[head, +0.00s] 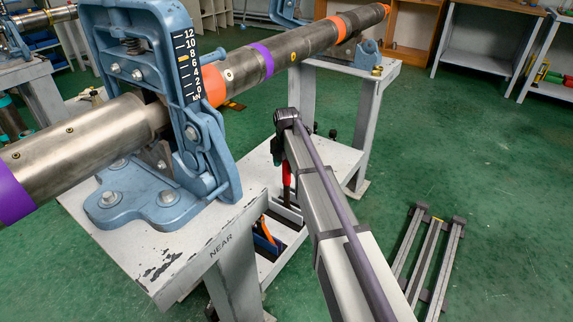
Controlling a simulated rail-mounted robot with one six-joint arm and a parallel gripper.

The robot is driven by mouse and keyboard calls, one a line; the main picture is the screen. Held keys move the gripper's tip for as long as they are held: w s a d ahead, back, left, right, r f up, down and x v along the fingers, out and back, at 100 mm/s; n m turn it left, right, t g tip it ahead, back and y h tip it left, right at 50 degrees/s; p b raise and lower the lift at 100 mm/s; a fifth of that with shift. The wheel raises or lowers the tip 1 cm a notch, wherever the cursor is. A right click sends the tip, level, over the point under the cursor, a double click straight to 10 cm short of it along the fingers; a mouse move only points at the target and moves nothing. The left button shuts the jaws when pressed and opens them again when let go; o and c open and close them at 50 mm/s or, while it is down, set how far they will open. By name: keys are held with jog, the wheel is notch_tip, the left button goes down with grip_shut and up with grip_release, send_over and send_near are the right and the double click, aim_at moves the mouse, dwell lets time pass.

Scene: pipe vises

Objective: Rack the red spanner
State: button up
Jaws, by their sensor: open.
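My arm reaches in from the bottom right, and my gripper (280,157) points down at its far end. It is open, though its fingers are small, dark and partly hidden by my arm. The red spanner (286,173) shows as a narrow red piece just below and beside my gripper, roughly upright with a dark lower part. Whether the fingers touch it I cannot tell. Its lower end is at a grey tray with dividers (287,212) on the low shelf between the vise stands.
A blue pipe vise (185,100) stands on the near table (215,215), clamping a long steel pipe (95,130) that runs to the far stand (385,72). Orange and blue tools (267,238) lie in the tray's nearer part. Grey rails (428,255) lie on the green floor at right.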

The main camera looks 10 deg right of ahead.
notch_tip(320, 180, up, 11)
jog(key=p, duration=1.1)
jog(key=shift+f, duration=0.1)
